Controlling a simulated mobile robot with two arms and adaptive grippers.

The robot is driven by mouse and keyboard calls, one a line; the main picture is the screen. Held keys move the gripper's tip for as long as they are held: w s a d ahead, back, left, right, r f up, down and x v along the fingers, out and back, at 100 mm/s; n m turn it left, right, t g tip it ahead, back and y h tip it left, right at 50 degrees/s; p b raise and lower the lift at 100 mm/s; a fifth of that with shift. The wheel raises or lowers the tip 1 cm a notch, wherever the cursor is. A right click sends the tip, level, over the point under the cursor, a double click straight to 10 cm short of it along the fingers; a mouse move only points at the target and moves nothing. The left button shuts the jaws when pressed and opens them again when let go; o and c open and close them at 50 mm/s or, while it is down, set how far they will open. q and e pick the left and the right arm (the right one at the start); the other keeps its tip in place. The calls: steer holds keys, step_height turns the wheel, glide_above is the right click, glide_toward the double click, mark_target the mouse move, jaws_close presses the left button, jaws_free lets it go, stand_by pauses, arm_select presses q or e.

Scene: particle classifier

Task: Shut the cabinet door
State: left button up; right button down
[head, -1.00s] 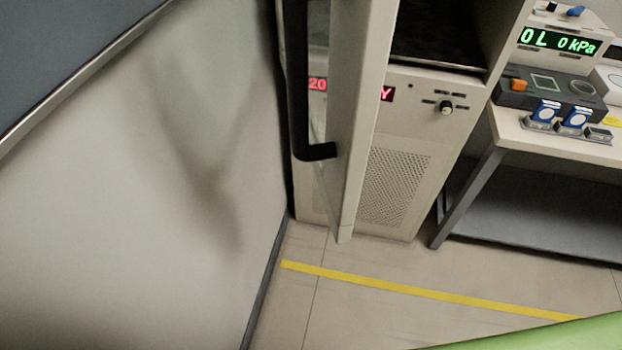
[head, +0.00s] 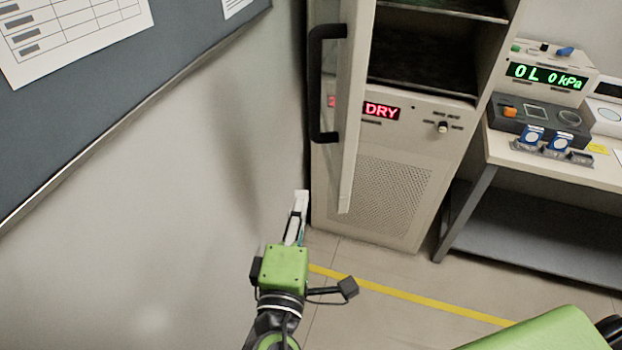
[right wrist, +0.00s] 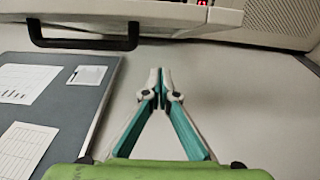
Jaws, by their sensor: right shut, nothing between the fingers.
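The cabinet door (head: 352,100) stands open, swung out toward me and seen nearly edge-on, with a black bar handle (head: 315,90) on its left face. The cabinet (head: 390,190) behind it shows dark shelves and a red "DRY" display. My right gripper (head: 301,195) is below and left of the door's lower end, in front of the wall, apart from the door. In the right wrist view the gripper (right wrist: 160,75) is shut and empty, with the handle (right wrist: 85,40) and door edge (right wrist: 190,15) ahead of it. My left gripper is not in view.
A wall (head: 150,200) with a grey notice board (head: 190,45) bounds the left side. A bench (head: 520,155) with instruments stands right of the cabinet. The floor in front has a yellow line (head: 400,292) and is largely clear.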

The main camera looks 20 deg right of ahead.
steer(key=w+d+p, duration=0.5)
steer(key=w+d, duration=0.2)
steer(key=w, duration=0.1)
steer(key=shift+w+d+f, duration=0.15)
steer(key=shift+w+d, duration=0.2)
steer(key=shift+w, duration=0.05)
